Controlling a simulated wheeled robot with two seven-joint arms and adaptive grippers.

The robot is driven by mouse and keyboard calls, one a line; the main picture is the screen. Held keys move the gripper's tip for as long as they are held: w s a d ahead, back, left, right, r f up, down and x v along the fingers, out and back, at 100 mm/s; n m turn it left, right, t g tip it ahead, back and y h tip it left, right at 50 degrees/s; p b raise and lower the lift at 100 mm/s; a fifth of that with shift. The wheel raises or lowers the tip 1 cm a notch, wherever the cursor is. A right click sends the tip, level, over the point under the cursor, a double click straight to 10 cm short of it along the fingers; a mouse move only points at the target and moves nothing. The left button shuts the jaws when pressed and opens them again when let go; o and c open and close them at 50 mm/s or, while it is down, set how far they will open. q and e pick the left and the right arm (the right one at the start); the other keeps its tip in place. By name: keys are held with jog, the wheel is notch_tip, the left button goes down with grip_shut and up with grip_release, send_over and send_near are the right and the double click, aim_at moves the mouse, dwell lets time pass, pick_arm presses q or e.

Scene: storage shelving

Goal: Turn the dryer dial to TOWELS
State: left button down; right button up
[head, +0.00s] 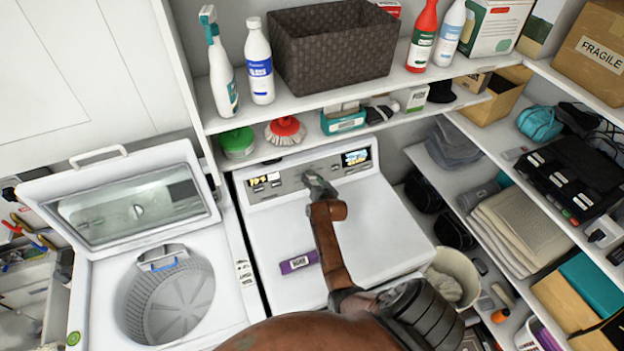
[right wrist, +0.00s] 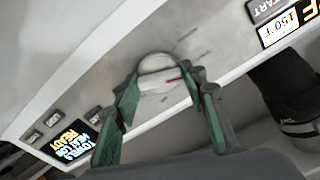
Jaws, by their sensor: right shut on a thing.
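The white dryer (head: 375,235) stands in the middle of the head view, with its grey control panel along the back. My right gripper (head: 318,184) is at the middle of that panel and covers the dial there. In the right wrist view the round pale dial (right wrist: 157,65) with a red pointer mark sits between the two green-padded fingers, which are shut on it. The panel's small display (right wrist: 70,139) seems to read TOWELS, with READY in orange below. My left gripper is not in view.
An open washer (head: 165,290) stands left of the dryer. A purple labelled box (head: 298,262) lies on the dryer top. Above the panel, a shelf holds bottles and a brown basket (head: 335,48). Loaded shelves line the right side. A bin (head: 455,272) stands right of the dryer.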

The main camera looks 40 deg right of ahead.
jog(key=shift+r, duration=0.2)
jog(key=o, duration=0.7)
jog(key=shift+d, duration=0.1)
jog(key=o, duration=0.5)
jog(key=shift+w+f, duration=0.1)
jog(key=shift+f, duration=0.05)
jog(key=shift+c, duration=0.2)
jog(key=v, duration=1.2)
